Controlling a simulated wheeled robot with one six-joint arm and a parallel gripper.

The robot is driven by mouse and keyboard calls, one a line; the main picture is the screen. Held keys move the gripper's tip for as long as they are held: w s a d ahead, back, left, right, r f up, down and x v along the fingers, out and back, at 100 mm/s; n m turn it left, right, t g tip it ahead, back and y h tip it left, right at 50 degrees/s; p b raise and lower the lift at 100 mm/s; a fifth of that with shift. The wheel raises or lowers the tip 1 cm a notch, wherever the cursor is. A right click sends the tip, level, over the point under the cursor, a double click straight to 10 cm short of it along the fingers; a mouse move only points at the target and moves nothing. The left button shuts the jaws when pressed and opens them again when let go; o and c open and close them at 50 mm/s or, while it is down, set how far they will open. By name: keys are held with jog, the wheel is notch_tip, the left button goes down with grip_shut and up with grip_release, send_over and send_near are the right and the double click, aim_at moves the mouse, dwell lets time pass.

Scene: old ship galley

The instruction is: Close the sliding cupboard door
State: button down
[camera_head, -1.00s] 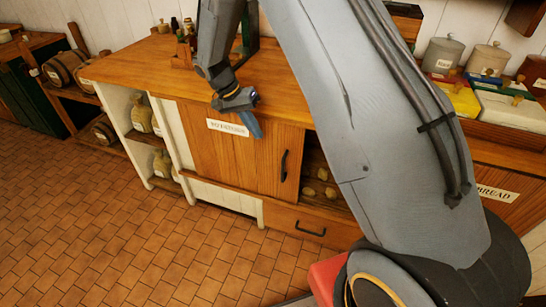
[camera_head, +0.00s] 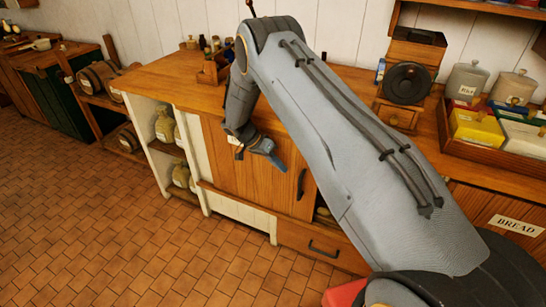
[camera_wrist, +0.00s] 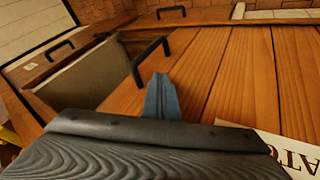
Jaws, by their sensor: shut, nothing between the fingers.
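The sliding cupboard door (camera_head: 255,170) is orange-brown planked wood with a black vertical handle (camera_head: 300,184) near its right edge. To the right of the handle a narrow part of the dark opening (camera_head: 323,212) shows; my arm hides the rest. In the wrist view the door (camera_wrist: 238,75) fills the right side, with its handle (camera_wrist: 150,62) just beyond the fingertips and the opening (camera_wrist: 82,80) left of it. My gripper (camera_head: 276,160) is shut and empty, left of and slightly above the handle. It also shows in the wrist view (camera_wrist: 162,92). I cannot tell whether it touches the door.
A wooden counter (camera_head: 165,84) runs above the door, with a small bottle rack (camera_head: 213,70) on it. A drawer (camera_head: 315,245) lies below. Open white shelves with jars (camera_head: 165,125) stand left. The tiled floor (camera_head: 110,230) in front is clear.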

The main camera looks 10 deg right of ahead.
jog(key=s+d+p, duration=0.1)
jog(key=s+d+f+p, duration=0.1)
jog(key=s+d, duration=0.1)
jog(key=shift+s+d+p, duration=0.1)
jog(key=shift+d+p, duration=0.05)
jog(key=shift+p, duration=0.15)
dwell(0.3)
